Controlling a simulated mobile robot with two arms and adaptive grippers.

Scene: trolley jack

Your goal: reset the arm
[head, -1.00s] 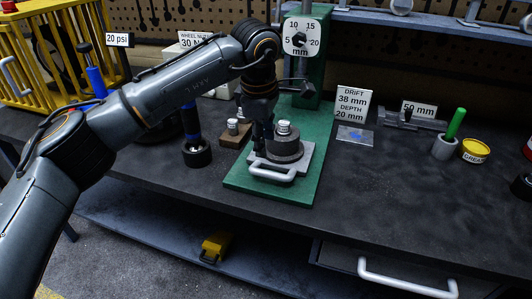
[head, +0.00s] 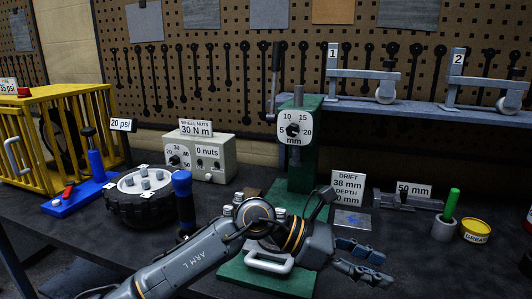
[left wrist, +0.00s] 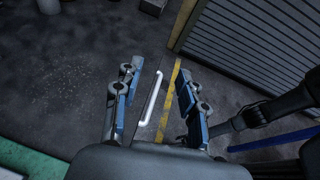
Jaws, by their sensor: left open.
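My left arm (head: 190,264) reaches in from the lower left in the head view. My left gripper (head: 374,264) is open and empty, its fingers pointing right, in front of the green press (head: 304,165). In the left wrist view the open fingers (left wrist: 160,98) have nothing between them; a white drawer handle (left wrist: 152,98) shows beyond them. The arm hides part of the press base and the grey plate on it; the plate's white handle (head: 268,265) shows below the wrist. My right gripper is not seen.
Left of the press stand a black wheel (head: 145,200), a wheel nuts box (head: 215,155), a blue-handled tool (head: 184,195) and a yellow cage (head: 40,125). To the right are a caliper-like gauge (head: 405,200), a green stick in a grey cup (head: 444,228) and a grease tin (head: 474,230).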

